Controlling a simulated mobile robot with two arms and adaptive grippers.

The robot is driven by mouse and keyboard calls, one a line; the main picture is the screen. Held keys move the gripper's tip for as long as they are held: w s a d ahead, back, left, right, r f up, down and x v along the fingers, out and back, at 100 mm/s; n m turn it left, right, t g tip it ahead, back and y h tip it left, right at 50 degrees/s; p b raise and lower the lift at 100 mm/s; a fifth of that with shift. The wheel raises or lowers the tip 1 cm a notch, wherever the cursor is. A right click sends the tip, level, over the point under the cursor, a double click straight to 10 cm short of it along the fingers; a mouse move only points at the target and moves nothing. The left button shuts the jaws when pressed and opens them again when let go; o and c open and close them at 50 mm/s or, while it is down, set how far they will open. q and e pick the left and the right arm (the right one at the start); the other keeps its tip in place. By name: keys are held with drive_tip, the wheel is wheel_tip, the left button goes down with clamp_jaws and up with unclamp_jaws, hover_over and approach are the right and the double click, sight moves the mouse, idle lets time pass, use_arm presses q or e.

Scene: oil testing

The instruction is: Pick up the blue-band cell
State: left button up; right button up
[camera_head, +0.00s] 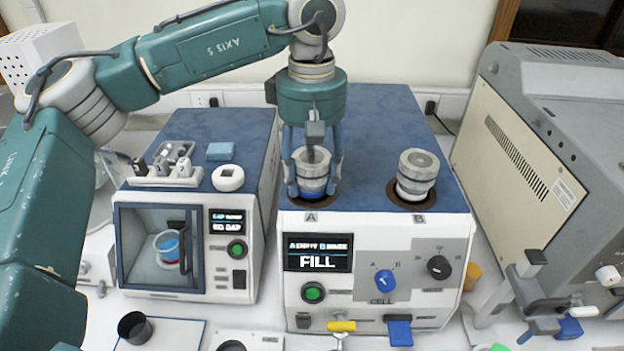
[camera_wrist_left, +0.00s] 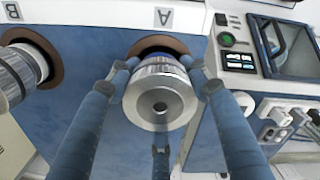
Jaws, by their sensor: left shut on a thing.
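The blue-band cell (camera_head: 313,175) is a silver cylinder with a blue band low on its side. It sits at well A on top of the blue and white machine (camera_head: 376,270). My left gripper (camera_head: 313,190) comes down from above with its fingers on both sides of the cell, shut on it. In the left wrist view the cell's round metal top (camera_wrist_left: 160,100) shows between the fingers, at the brown-rimmed opening by the letter A. Its lower end is hidden. My right gripper is not in view.
A second silver cell (camera_head: 417,172) stands in well B, to the right. A smaller machine (camera_head: 190,220) with a glass door stands at left, with small items on its top. A large grey-beige instrument (camera_head: 540,150) stands at right. A black cup (camera_head: 134,327) is at front left.

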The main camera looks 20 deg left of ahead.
use_arm(q)
drive_tip(key=shift+r, duration=0.7)
wheel_tip(320, 180, up, 7)
drive_tip(key=shift+d+f+b, duration=0.1)
drive_tip(key=shift+f+b, duration=0.1)
drive_tip(key=shift+b, duration=0.85)
wheel_tip(320, 180, up, 11)
drive_tip(key=shift+s+r+p, duration=0.1)
drive_tip(key=shift+p, duration=1.15)
drive_tip(key=shift+c, duration=0.2)
drive_tip(key=shift+r, duration=0.4)
drive_tip(key=shift+f, duration=0.1)
